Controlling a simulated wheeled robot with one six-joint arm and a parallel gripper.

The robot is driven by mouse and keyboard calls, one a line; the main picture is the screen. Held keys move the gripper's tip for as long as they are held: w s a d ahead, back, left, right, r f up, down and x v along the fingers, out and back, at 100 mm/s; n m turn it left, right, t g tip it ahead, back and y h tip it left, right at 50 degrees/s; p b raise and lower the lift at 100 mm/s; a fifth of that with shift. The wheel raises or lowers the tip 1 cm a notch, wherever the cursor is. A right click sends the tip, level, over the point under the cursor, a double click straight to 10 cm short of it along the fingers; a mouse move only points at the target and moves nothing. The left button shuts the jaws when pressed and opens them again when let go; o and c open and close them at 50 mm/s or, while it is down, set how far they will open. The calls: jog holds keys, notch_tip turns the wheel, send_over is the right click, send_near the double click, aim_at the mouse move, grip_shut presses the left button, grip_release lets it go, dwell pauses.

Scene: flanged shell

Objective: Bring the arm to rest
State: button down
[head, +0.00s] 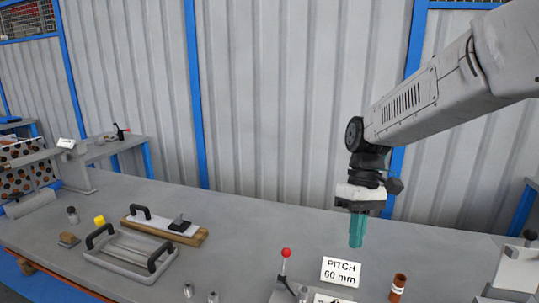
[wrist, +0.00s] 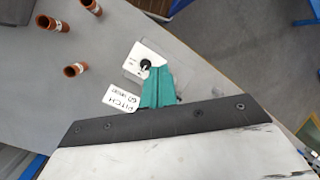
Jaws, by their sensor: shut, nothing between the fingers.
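My arm comes in from the upper right of the head view. My gripper (head: 356,232) hangs down from it with teal fingers, shut and empty, above the grey table (head: 225,270). In the wrist view the teal fingers of my gripper (wrist: 158,86) are together, with nothing between them. The sign also stands near the table's front in the head view (head: 340,271), below my gripper.
A red-knobbed lever (head: 286,253) stands left of the sign, and a copper-coloured tube (head: 398,287) stands right of it. A grey tray with black handles (head: 130,256) lies at left. Several copper tubes (wrist: 61,25) show in the wrist view. A corrugated wall (head: 300,100) is behind.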

jog(key=s+d+r+m+t, duration=0.2)
jog(key=s+d+m, duration=0.1)
jog(key=s, duration=0.8)
jog(key=s+d+r+m+t+h, duration=0.1)
jog(key=s+d, duration=0.4)
jog(key=s, duration=0.5)
jog(key=r+m+t, duration=0.1)
jog(key=m+t, duration=0.1)
jog(key=shift+s+d+t, duration=0.15)
jog(key=shift+s+t, duration=0.15)
jog(key=shift+s, duration=0.05)
